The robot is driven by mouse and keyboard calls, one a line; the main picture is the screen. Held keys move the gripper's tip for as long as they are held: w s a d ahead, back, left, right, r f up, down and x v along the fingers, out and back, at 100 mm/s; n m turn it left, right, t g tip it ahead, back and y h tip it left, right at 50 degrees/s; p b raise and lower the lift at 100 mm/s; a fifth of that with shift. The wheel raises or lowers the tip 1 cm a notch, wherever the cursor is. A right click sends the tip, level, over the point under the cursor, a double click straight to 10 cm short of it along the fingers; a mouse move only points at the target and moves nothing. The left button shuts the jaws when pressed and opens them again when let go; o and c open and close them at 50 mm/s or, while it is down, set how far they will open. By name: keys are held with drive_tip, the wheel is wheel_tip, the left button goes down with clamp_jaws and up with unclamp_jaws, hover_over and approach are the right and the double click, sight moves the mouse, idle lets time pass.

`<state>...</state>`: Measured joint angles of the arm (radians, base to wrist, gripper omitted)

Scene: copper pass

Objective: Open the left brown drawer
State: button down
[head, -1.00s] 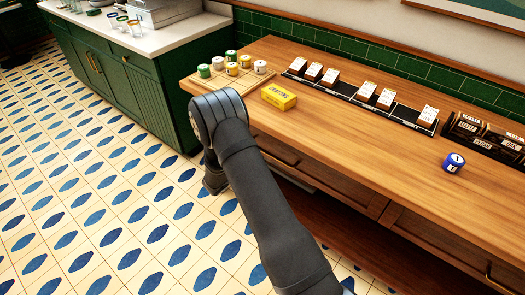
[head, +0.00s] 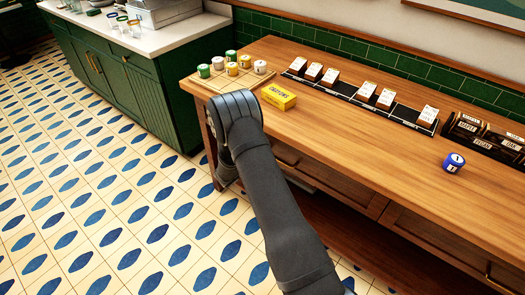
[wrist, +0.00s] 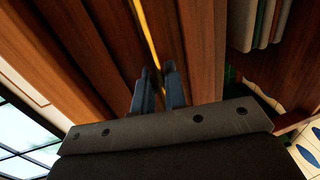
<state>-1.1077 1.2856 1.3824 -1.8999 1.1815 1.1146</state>
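The left brown drawer (head: 345,190) is under the wooden counter in the head view, with its left part behind my arm. Its front looks flush with the cabinet. In the wrist view, a thin brass bar (wrist: 148,35) runs down the brown wood to the tips of my gripper (wrist: 157,70). The two dark blue fingers stand apart with a narrow gap, and the bar's lower end lines up with that gap. Contact with the bar cannot be seen. The head view hides the fingers behind my arm.
The wooden counter (head: 350,125) overhangs the drawers. On it are a yellow box (head: 279,97), a tray of small jars (head: 220,78) and a blue jar (head: 454,163). Another brown drawer (head: 440,240) is at right. Tiled floor left of the counter is free.

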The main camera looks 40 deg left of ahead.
drive_tip(key=shift+s, duration=0.15)
drive_tip(key=f+v, duration=0.2)
drive_tip(key=v, duration=1)
drive_tip(key=s+f+v, duration=0.1)
drive_tip(key=f+v, duration=0.2)
drive_tip(key=v, duration=0.9)
drive_tip(key=f+v, duration=0.2)
drive_tip(key=v, duration=1.1)
drive_tip(key=shift+s+f, duration=0.3)
drive_tip(key=shift+s, duration=0.1)
drive_tip(key=c, duration=1.8)
unclamp_jaws()
drive_tip(key=shift+a, duration=0.1)
drive_tip(key=shift+c, duration=0.2)
drive_tip(key=v, duration=1.7)
drive_tip(key=shift+s, duration=0.2)
